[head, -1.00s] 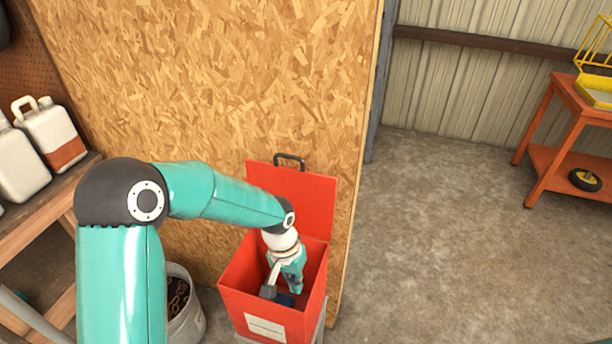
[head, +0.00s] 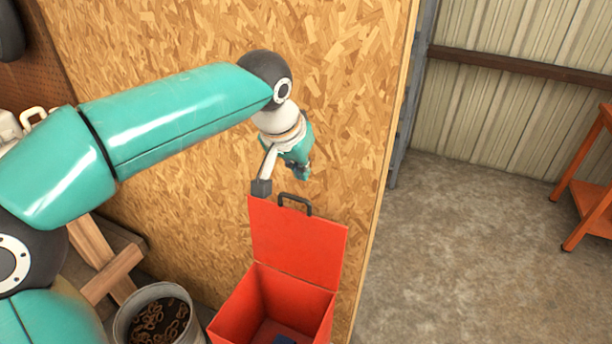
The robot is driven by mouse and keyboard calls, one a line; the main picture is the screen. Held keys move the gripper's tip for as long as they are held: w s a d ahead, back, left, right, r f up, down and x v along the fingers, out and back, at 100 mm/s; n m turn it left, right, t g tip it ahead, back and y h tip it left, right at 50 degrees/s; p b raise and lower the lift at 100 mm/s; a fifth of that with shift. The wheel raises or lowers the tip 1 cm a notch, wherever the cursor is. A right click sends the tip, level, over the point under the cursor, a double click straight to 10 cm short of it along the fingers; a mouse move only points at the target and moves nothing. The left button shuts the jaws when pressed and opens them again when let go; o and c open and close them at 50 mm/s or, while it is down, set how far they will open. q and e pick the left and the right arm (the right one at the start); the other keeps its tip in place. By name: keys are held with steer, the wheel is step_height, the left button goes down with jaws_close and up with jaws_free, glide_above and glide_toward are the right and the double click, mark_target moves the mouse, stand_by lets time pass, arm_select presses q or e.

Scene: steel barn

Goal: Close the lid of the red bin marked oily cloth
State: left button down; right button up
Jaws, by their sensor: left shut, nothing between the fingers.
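The red bin (head: 228,327) stands at the lower middle of the head view, against the wood-chip board wall. Its red lid (head: 300,243) is open, standing upright at the back, with a dark handle (head: 294,203) on its top edge. Something dark blue (head: 285,340) lies inside the bin. The bin's front and any label are cut off below. My left gripper (head: 298,172) is shut and empty, above the lid's top edge and close to the wall. I cannot tell how far it is from the lid. My right gripper is not in view.
A bucket of rusty chain-like pieces (head: 122,322) stands left of the bin. A wooden bench (head: 112,275) and a white jug (head: 32,117) are at the left. Concrete floor (head: 450,260) is clear to the right, up to an orange table (head: 590,190).

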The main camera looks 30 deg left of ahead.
arm_select(q)
steer(key=x, duration=0.9)
steer(key=shift+a+p, duration=0.2)
steer(key=shift+p, duration=0.2)
steer(key=shift+f, duration=0.1)
